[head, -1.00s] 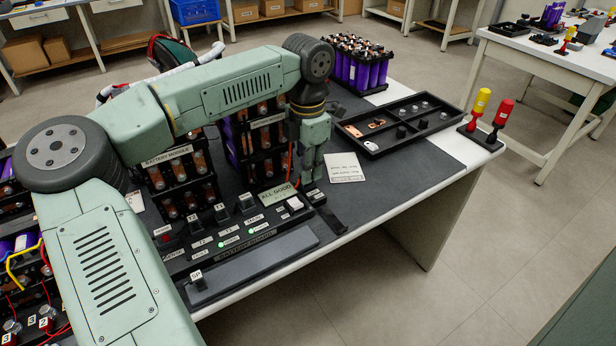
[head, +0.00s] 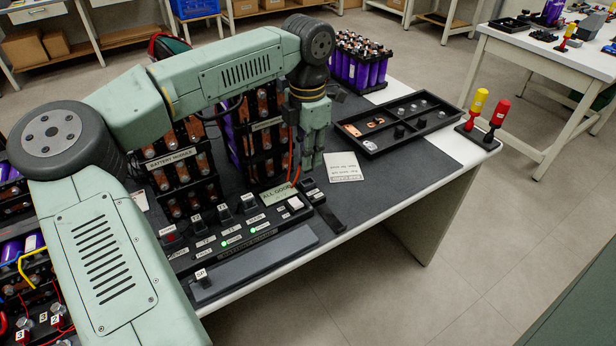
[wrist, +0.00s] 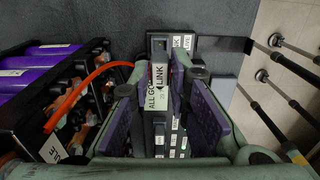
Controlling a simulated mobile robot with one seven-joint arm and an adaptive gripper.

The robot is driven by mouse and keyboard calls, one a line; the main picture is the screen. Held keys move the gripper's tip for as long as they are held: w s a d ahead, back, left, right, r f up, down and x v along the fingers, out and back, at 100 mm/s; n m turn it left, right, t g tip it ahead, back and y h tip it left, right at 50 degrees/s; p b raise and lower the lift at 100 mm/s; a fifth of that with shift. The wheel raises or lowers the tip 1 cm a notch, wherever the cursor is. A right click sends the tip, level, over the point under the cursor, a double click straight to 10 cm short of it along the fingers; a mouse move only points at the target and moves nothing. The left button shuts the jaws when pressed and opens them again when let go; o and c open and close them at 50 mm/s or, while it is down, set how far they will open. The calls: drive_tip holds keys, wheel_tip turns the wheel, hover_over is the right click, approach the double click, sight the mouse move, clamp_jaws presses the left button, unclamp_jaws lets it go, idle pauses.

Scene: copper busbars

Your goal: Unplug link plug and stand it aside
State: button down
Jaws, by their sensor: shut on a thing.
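My gripper (head: 308,165) points down over the right end of the battery guard board in the head view. Its purple-padded fingers (wrist: 165,125) are closed in on the link plug, which is mostly hidden between them. A LINK label (wrist: 160,76) shows between the fingertips in the wrist view. An orange cable (wrist: 88,84) runs from the battery module to the fingertips; it also shows in the head view (head: 298,165). A black square socket-like part (wrist: 159,45) lies just beyond the fingertips. I cannot tell whether the plug still touches its socket.
The board bears an ALL GOOD display (head: 276,194) and lit green lamps. Battery modules (head: 180,175) stand close on the left. A white card (head: 343,167) and a black parts tray (head: 398,124) lie to the right. Bare dark mat lies around the card.

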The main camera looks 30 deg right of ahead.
drive_tip(key=s+a, duration=0.2)
drive_tip(key=s, duration=0.1)
drive_tip(key=s+a+p, duration=0.1)
drive_tip(key=s+a, duration=0.2)
drive_tip(key=s, duration=0.1)
drive_tip(key=s+a+f, duration=0.1)
drive_tip(key=s+a, duration=0.2)
drive_tip(key=s, duration=0.1)
drive_tip(key=shift+p, duration=0.35)
drive_tip(key=shift+f+b, duration=0.7)
drive_tip(key=shift+f, duration=0.6)
drive_tip(key=shift+f+b, duration=0.45)
drive_tip(key=shift+b, duration=0.25)
drive_tip(key=shift+f+b, duration=0.45)
drive_tip(key=shift+b, duration=0.55)
drive_tip(key=c, duration=1.4)
unclamp_jaws()
drive_tip(key=shift+c, duration=0.2)
drive_tip(key=shift+r, duration=0.1)
